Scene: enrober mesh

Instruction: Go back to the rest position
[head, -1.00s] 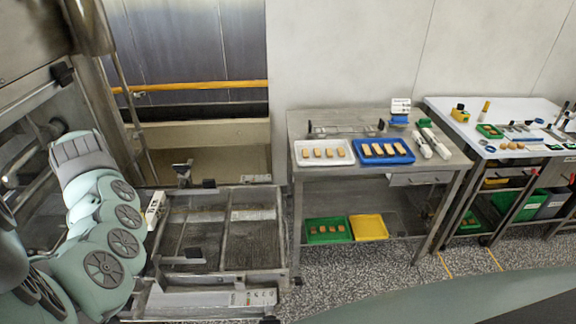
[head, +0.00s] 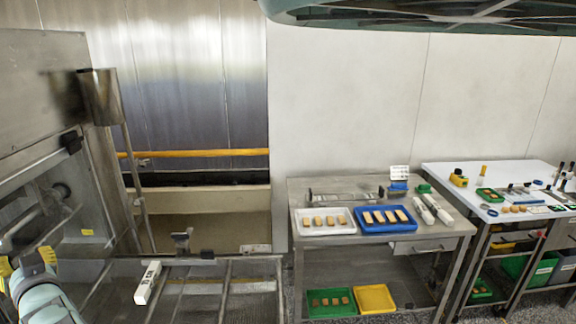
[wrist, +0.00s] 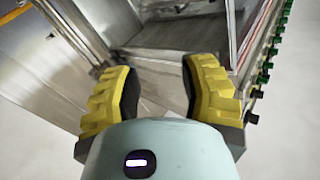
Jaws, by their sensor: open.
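My gripper (head: 27,260) is at the lower left of the head view, beside the open side of the steel machine. In the wrist view my gripper (wrist: 158,85) shows two yellow ribbed fingers spread apart with nothing between them. Beyond the fingers are steel panels (wrist: 160,65) of the machine and pale floor. No object is held.
A white bar with dark marks (head: 148,283) lies on the mesh conveyor frame (head: 230,262). To the right, a steel table (head: 345,188) bears a white tray (head: 327,230) and a blue tray (head: 415,224) with tan bars. A white-topped table (head: 520,172) stands further right.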

